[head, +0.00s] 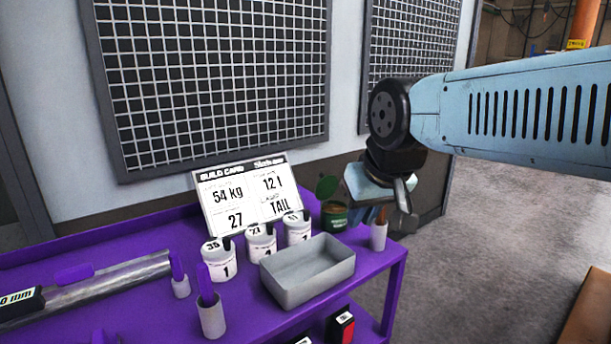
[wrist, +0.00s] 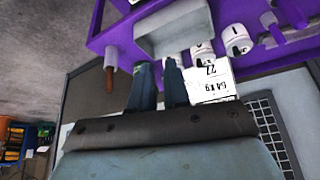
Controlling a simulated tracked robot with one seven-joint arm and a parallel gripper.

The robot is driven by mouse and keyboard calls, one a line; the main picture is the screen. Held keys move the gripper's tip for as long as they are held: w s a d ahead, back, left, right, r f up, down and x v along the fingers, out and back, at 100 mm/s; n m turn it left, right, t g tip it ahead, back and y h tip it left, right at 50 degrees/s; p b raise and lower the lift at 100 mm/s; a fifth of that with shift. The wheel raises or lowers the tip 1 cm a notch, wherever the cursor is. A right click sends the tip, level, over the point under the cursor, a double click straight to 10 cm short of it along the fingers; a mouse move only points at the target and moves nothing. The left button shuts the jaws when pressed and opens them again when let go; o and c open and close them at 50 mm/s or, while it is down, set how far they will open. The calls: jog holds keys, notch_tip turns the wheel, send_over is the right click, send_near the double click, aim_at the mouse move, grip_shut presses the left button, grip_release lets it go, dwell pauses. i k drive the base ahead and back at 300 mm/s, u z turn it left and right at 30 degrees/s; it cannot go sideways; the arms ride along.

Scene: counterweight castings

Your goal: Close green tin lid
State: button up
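The green tin (head: 335,217) stands at the back right of the purple cart. My gripper (head: 403,222) is to the right of the tin and above the cart's right end, apart from the tin. In the wrist view my gripper (wrist: 159,66) shows two dark fingers with a gap between them and nothing held.
On the purple cart (head: 165,310), a grey open bin (head: 308,270) stands in front of the tin. A cup with a brown handle (head: 378,236) stands right of the tin, near my gripper. White numbered canisters (head: 261,243) and a build card (head: 245,197) are to the left.

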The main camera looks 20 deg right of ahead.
aim_at(326, 187)
jog(key=z, duration=1.25)
jog(key=i, duration=0.1)
jog(key=u, duration=2.85)
jog(key=k, duration=0.95)
jog(key=z, duration=1.4)
jog(key=i, duration=1)
jog(key=u, duration=0.05)
